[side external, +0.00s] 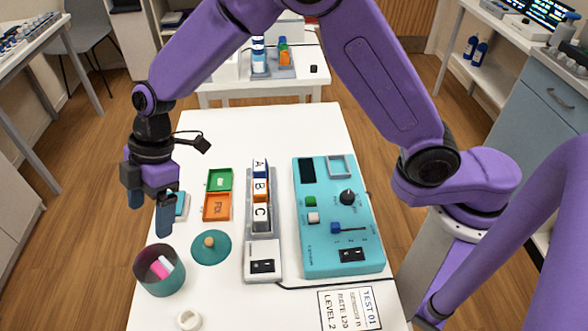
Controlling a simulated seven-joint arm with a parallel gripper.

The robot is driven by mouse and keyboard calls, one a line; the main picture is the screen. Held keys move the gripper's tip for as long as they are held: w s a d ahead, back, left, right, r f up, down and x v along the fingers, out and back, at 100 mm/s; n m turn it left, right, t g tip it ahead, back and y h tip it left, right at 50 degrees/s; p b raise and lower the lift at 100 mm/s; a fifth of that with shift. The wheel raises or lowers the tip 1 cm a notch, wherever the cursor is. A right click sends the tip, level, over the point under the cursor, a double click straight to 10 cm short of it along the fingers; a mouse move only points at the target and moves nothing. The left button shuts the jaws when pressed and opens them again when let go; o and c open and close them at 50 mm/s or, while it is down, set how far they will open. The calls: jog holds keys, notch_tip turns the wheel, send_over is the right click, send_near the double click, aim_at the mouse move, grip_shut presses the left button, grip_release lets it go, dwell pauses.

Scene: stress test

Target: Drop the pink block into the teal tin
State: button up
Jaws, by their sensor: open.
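The teal tin (176,284) stands open at the front left of the white table. Inside it lies the pink block (159,270), with a white piece (166,263) against it; whether the two are one object I cannot tell. My gripper (150,213) is above and slightly behind the tin in the picture. Its two fingers point down, spread apart, with nothing visible between them. The tin's near wall hides the lower part of its inside.
A teal lid (222,250) with a wooden knob lies right of the tin. A white ring (189,319) is in front. Green and orange trays (217,206), a lettered block rack (262,262) and a teal control panel (345,262) fill the middle and right.

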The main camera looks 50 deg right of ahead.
jog(key=v, duration=1.1)
jog(key=shift+d, duration=0.1)
jog(key=s+d+f+m+h, duration=0.1)
jog(key=s+d+m+h, duration=0.1)
jog(key=s+d, duration=1.1)
jog(key=s+d+f+m+h, duration=0.2)
jog(key=s+d+m, duration=0.1)
jog(key=s+d, duration=1)
jog(key=d, duration=0.4)
jog(key=shift+f, duration=0.3)
